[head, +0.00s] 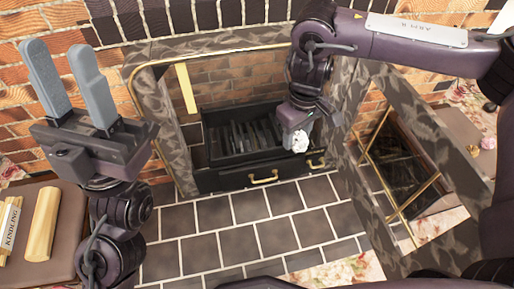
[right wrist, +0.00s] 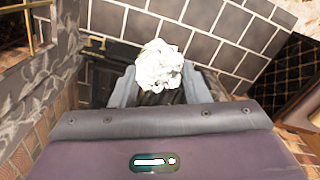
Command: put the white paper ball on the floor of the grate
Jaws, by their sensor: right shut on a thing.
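The white paper ball (head: 296,141) is held by my right gripper (head: 297,122) near the right front part of the grate (head: 243,138). In the right wrist view the crumpled ball (right wrist: 160,66) sits between the two grey fingers of my right gripper (right wrist: 165,82), which is shut on it. The grate is a dark barred basket inside the fireplace, with dark bars across its floor. Whether the ball touches the grate cannot be told. My left gripper (head: 70,82) is open and empty, raised with its fingers up at the left, away from the fireplace.
Marbled stone pillars stand at the left (head: 166,125) and right of the fireplace opening. A dark drawer front with brass handles (head: 264,177) lies below the grate. A brown surface at the left holds kindling sticks (head: 42,224). Grey floor tiles (head: 240,240) in front are clear.

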